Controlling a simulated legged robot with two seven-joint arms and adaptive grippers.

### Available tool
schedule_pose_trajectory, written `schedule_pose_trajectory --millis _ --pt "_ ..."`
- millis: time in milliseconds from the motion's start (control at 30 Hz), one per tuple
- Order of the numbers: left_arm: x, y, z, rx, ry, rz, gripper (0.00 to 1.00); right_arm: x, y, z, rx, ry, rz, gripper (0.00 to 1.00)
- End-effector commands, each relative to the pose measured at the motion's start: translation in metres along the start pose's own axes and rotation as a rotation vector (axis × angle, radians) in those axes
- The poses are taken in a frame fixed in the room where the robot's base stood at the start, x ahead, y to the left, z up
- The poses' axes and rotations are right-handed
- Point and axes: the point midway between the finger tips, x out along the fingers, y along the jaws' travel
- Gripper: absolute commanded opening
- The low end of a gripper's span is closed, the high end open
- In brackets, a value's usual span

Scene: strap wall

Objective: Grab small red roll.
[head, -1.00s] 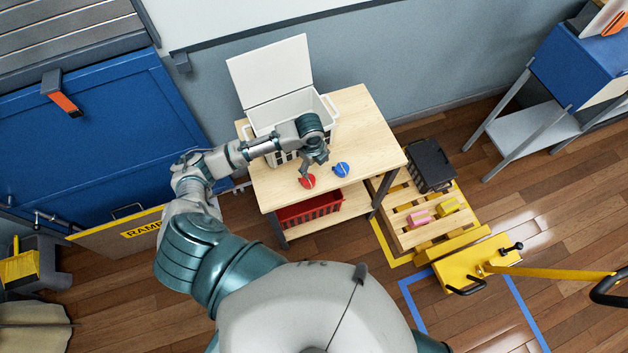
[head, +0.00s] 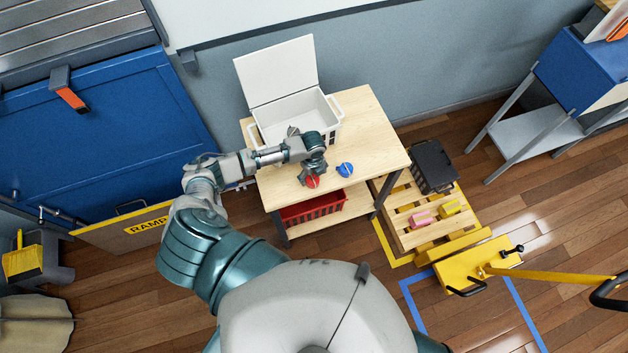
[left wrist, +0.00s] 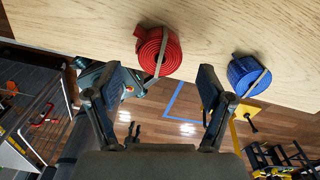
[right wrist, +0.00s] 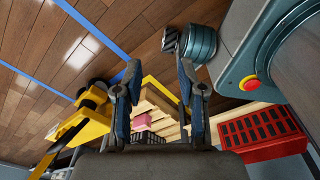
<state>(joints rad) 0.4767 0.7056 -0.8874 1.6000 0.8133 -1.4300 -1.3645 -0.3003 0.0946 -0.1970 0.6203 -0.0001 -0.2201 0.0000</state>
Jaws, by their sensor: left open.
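The small red roll (head: 312,182) lies near the front edge of the wooden table. In the left wrist view the red roll (left wrist: 158,52) is a coiled strap with a pale band, ahead of the fingers and between their lines. My left gripper (head: 311,176) is just over the roll in the head view and partly covers it. In the left wrist view my left gripper (left wrist: 163,98) is open and empty, its fingers apart from the roll. My right gripper (right wrist: 155,85) shows only in its wrist view, fingers apart and empty, pointing away from the table top.
A blue roll (head: 345,170) lies right of the red one. A white open bin (head: 290,115) stands at the table's back. A red crate (head: 312,207) is on the lower shelf. A pallet (head: 410,212) and yellow pallet jack (head: 478,262) stand to the right. The table's right part is clear.

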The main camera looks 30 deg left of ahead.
Motion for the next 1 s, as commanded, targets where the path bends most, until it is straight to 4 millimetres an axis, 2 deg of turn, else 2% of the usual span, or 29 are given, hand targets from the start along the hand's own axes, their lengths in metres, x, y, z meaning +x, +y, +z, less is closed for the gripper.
schedule_pose_trajectory --millis 200,367,500,533,700,767,1000 --pt "0.034 -0.002 -0.001 -0.002 0.000 0.005 0.80 -0.004 -0.009 -0.002 0.004 0.002 -0.010 0.40" --pt "0.042 -0.002 -0.002 -0.001 -0.002 0.004 0.80 -0.004 -0.023 -0.005 0.007 0.006 -0.027 0.40" --pt "0.041 -0.003 -0.002 -0.001 -0.003 0.004 0.80 -0.004 -0.022 -0.005 0.004 0.005 -0.026 0.40" --pt "0.041 -0.003 -0.002 -0.001 -0.003 0.004 0.78 -0.004 -0.021 -0.005 0.004 0.005 -0.024 0.40" --pt "0.041 -0.002 -0.001 -0.001 -0.001 0.003 0.35 -0.004 -0.012 -0.003 0.001 0.003 -0.014 0.40" --pt "0.041 -0.002 -0.001 0.000 -0.001 0.002 0.21 -0.004 -0.009 -0.002 0.001 0.002 -0.011 0.40" --pt "0.040 -0.002 -0.001 -0.001 -0.002 0.002 0.21 -0.004 -0.005 -0.002 0.001 0.001 -0.006 0.40"
